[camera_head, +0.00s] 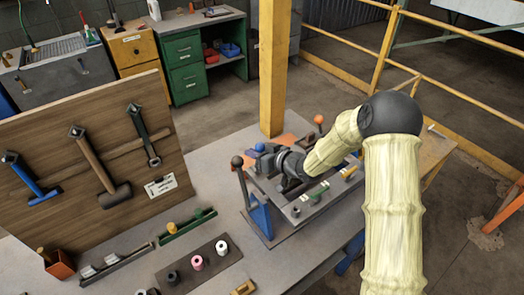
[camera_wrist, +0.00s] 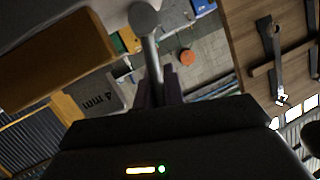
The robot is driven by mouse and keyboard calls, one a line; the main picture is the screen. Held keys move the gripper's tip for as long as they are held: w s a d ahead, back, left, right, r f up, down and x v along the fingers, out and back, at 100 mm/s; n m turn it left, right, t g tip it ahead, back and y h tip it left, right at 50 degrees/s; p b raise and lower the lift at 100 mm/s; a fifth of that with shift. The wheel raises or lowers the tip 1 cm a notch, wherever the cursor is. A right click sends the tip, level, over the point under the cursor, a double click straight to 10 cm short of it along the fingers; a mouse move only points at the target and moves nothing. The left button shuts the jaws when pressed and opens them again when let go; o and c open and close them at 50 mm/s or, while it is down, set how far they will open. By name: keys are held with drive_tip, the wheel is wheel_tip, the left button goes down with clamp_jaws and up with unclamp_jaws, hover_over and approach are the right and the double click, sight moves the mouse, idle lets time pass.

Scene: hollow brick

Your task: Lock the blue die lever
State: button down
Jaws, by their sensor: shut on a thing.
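The blue knob (camera_head: 260,147) of the die lever shows at the tip of my gripper (camera_head: 268,158) in the head view, above the bench device. In the wrist view my gripper (camera_wrist: 158,92) is closed around a lever shaft (camera_wrist: 152,62) with a round end (camera_wrist: 145,16), which looks grey in the shade. The jaws hide the shaft's lower part. The device's plate (camera_head: 312,200) lies below and to the right of my gripper, partly hidden by my arm. I cannot tell the lever's lock position.
A dark-knobbed lever (camera_head: 238,162) stands close left of my gripper, by a blue bracket (camera_head: 261,218). An orange knob (camera_head: 318,119) stands behind. A yellow post (camera_head: 272,70) rises behind the device. A tool board (camera_head: 95,150) stands left. Small parts lie on the bench's front.

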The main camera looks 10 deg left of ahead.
drive_tip(key=shift+w+r, duration=0.15)
drive_tip(key=shift+r, duration=0.1)
drive_tip(key=c, duration=1.5)
unclamp_jaws()
drive_tip(key=b+v, duration=0.1)
drive_tip(key=v, duration=0.4)
drive_tip(key=b+v, duration=0.1)
drive_tip(key=v, duration=0.5)
drive_tip(key=b+v, duration=0.1)
drive_tip(key=v, duration=0.5)
drive_tip(key=shift+d+f, duration=0.25)
drive_tip(key=shift+f, duration=0.05)
